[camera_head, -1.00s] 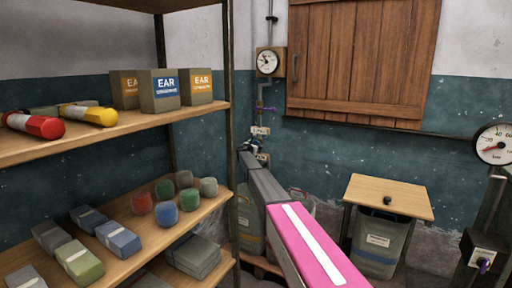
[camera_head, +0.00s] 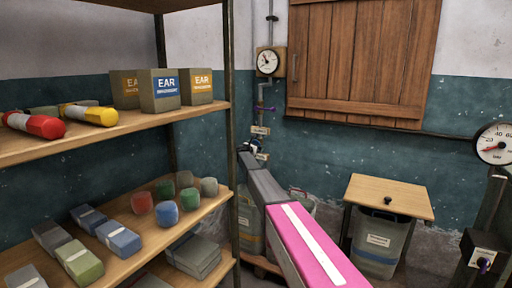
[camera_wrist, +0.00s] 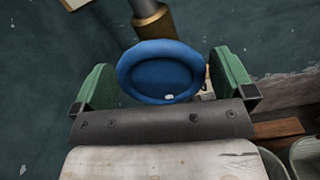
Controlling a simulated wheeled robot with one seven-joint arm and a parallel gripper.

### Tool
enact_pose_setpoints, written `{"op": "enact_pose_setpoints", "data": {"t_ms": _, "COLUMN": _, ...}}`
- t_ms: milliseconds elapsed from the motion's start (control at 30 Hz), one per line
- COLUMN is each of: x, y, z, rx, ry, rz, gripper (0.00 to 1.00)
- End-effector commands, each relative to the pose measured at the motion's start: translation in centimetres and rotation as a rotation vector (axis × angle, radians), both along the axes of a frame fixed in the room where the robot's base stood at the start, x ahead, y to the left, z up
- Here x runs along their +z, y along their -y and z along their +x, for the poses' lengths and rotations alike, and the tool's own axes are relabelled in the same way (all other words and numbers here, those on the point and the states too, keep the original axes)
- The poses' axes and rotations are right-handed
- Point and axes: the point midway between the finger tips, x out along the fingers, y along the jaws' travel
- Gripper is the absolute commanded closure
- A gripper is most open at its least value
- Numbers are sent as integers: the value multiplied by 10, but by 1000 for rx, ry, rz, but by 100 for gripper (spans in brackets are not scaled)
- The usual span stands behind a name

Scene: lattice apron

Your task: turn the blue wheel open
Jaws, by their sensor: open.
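The blue wheel (camera_wrist: 160,72) is a round, dished handwheel on a pipe with a brass-coloured collar, in the upper middle of the wrist view. My gripper (camera_wrist: 165,80) is open, with one green finger to the left of the wheel and one to the right. The wheel sits between the fingers; I cannot tell whether either touches it. In the head view, the wheel (camera_head: 255,143) is small and partly hidden at the far end of my pink and grey arm, by the wall pipe.
A shelf with boxes (camera_head: 160,90) and jars stands close on the left. A wooden-topped table (camera_head: 390,197) with a bin stands right of my arm.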

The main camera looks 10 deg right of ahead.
Motion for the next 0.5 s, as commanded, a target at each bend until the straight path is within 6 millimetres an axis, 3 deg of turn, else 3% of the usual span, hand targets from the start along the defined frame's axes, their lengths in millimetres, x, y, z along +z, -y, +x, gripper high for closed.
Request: {"op": "enact_pose_setpoints", "data": {"t_ms": 500, "x": -1, "y": -51, "z": -73, "rx": 1, "ry": -1, "rz": 0, "gripper": 0}}
